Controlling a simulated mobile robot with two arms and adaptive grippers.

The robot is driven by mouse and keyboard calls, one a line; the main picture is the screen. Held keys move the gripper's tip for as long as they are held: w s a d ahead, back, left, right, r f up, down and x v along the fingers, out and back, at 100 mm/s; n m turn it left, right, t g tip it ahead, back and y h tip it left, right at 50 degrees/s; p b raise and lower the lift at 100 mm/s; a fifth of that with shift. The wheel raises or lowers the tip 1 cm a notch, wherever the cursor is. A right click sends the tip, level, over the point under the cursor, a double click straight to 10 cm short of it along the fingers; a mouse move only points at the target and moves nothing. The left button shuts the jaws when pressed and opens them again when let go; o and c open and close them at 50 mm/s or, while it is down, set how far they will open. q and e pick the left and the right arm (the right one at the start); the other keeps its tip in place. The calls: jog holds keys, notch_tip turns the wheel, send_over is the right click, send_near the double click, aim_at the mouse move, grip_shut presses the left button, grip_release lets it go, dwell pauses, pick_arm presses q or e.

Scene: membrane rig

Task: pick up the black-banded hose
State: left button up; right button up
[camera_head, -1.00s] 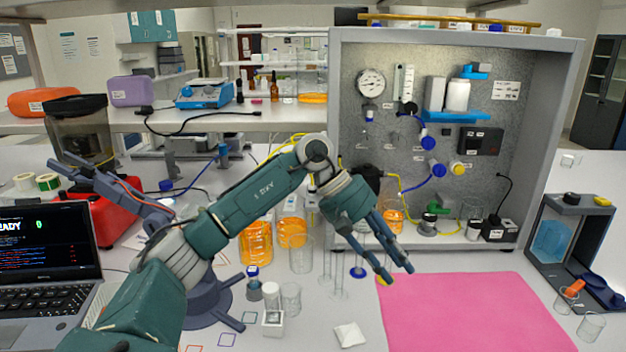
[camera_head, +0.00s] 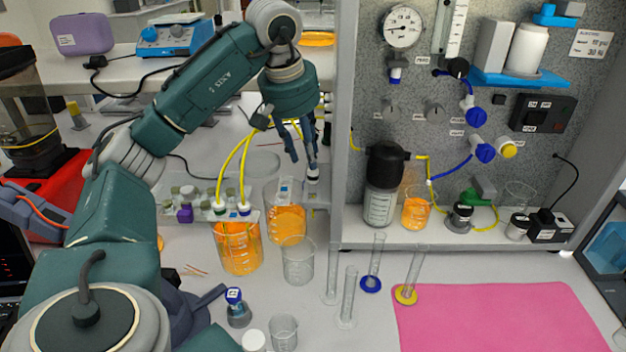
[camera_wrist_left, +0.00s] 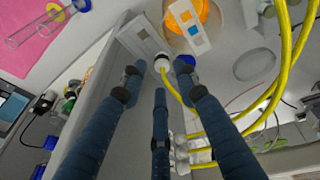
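Two yellow hoses (camera_head: 240,165) rise from the caps over an orange-filled beaker (camera_head: 238,250) and arch up behind my left arm. Yellow hoses also run down the right side of the left wrist view (camera_wrist_left: 292,60). I cannot make out a black band on any of them. My left gripper (camera_head: 303,168) points down, open and empty, beside the rig's left wall. In the left wrist view its three fingers (camera_wrist_left: 160,76) are spread, with a white connector (camera_wrist_left: 162,62) and its yellow hose between and beyond the tips. My right gripper is not in view.
A second orange beaker (camera_head: 287,220) and an empty beaker (camera_head: 298,262) stand below my gripper. Thin glass cylinders (camera_head: 347,300) stand in front of the rig (camera_head: 348,130). The pink mat (camera_head: 490,315) is bare. A blue-capped vial (camera_head: 237,308) stands near the front.

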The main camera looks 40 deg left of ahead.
aim_at(311, 172)
pick_arm(q)
jog(key=shift+f, duration=0.45)
jog(key=shift+w+f, duration=0.2)
jog(key=shift+f, duration=0.05)
jog(key=x, duration=0.1)
jog(key=p+x, duration=0.1)
jog(key=x, duration=0.2)
jog(key=shift+w+a+f+p, duration=0.15)
jog(key=shift+w+a+p, duration=0.15)
jog(key=shift+w+a, duration=0.05)
jog(key=shift+w+f, duration=0.1)
jog(key=shift+f, duration=0.35)
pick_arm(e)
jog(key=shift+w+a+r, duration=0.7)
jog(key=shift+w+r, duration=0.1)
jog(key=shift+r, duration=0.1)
pick_arm(q)
jog(key=c, duration=0.6)
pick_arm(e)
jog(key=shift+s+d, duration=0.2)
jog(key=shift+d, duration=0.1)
